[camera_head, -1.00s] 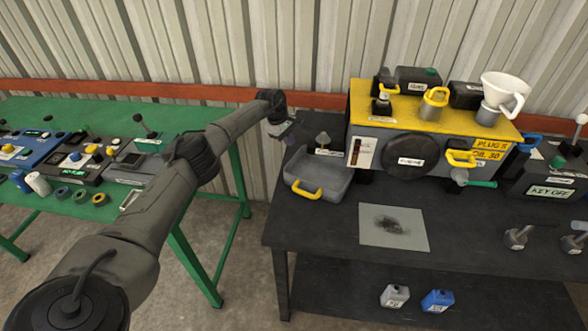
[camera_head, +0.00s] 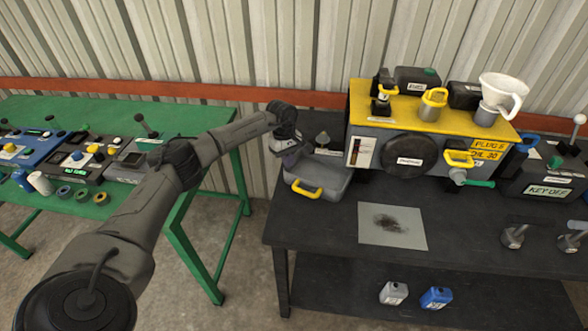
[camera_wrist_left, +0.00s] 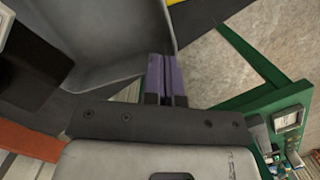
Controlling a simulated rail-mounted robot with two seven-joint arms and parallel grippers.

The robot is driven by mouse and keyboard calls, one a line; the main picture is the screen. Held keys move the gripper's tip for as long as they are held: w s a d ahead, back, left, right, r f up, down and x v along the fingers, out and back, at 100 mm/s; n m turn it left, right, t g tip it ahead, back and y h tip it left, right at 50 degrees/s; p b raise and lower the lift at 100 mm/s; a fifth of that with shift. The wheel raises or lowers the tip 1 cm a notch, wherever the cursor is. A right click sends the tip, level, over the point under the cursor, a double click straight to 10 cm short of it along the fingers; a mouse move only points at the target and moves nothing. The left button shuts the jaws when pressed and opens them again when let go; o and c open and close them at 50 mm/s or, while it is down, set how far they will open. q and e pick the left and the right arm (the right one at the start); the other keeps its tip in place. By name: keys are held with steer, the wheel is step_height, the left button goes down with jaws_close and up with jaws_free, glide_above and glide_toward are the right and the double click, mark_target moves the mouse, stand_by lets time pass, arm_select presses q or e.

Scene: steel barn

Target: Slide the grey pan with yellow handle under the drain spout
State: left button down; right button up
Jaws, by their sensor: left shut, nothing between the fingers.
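The grey pan (camera_head: 330,182) sits at the left end of the dark workbench. Its yellow handle (camera_head: 305,191) faces the front. My left gripper (camera_head: 291,156) is at the pan's back left corner and hides part of it. In the left wrist view the purple fingers (camera_wrist_left: 165,65) are closed together and empty, right beside the grey pan wall (camera_wrist_left: 125,38); I cannot tell whether they touch it. The drain spout (camera_head: 459,175) is low on the front of the yellow-topped engine (camera_head: 435,120), beside a green lever (camera_head: 480,183). My right gripper is out of view.
A stained grey sheet (camera_head: 393,225) lies on the bench below the engine. A green table (camera_head: 200,125) with devices stands left, across a gap. The bench front is largely clear.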

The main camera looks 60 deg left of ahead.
arm_select(q)
steer(key=d, duration=0.3)
steer(key=shift+d, duration=0.4)
steer(key=shift+f, duration=0.9)
